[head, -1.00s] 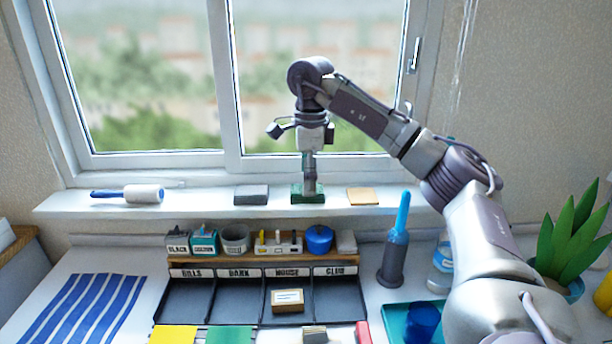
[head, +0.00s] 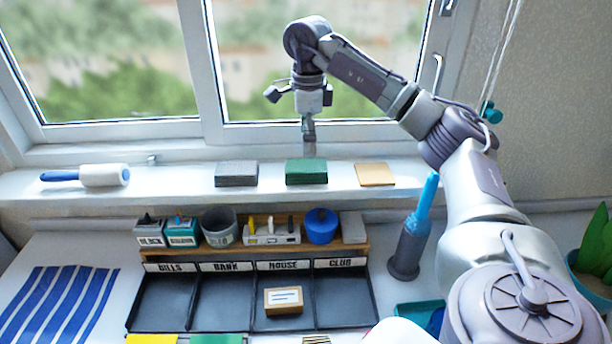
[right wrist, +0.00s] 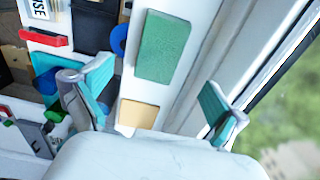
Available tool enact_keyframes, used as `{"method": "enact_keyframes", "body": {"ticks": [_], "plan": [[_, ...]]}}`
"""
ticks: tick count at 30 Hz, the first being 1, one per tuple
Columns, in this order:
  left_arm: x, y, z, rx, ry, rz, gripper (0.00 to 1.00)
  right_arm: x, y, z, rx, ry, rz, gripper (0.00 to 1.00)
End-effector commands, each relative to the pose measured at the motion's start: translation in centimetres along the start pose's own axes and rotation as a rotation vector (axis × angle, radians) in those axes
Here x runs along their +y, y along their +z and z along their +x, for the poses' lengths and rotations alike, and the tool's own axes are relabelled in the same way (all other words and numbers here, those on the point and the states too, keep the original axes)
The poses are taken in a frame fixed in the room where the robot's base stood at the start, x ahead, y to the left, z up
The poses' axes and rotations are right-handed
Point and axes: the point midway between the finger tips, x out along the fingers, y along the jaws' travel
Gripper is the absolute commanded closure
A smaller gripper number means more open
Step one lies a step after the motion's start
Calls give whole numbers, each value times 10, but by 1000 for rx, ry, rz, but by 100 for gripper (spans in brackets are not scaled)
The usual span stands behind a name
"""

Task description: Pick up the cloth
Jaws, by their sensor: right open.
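Several flat pieces lie on the windowsill: a grey block (head: 236,174), a green pad (head: 306,172) and a thin tan square (head: 376,174). A blue-and-white striped cloth (head: 62,305) lies flat on the desk at the left. I cannot tell for sure which piece the task means. My right gripper (head: 308,128) is open and empty above the green pad, pointing down. In the right wrist view the green pad (right wrist: 160,47) shows between and beyond its spread teal fingers (right wrist: 157,80), with the tan square (right wrist: 137,115) nearer. My left gripper is not in view.
A lint roller (head: 95,176) lies on the sill's left. Below stand a shelf of small containers (head: 255,235) and a black sorting tray (head: 165,305) with a boxed item. A blue-handled brush in a grey holder (head: 409,245) stands right. The window is just behind.

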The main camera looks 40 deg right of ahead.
Motion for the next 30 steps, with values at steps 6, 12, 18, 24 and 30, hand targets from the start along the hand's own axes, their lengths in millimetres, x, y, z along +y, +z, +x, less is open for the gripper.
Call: {"method": "enact_keyframes", "body": {"ticks": [6, 12, 18, 24, 30], "plan": [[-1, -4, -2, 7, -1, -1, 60, 0, -1, 19, 1, 1, 1, 3], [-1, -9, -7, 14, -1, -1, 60, 3, 2, 42, 3, 3, 1, 3], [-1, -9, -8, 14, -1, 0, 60, 3, 4, 67, 1, 1, 1, 3], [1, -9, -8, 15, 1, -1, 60, 3, 4, 71, -1, 0, 1, 3], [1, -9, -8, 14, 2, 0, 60, 3, 4, 70, -1, 0, 1, 23]]}}
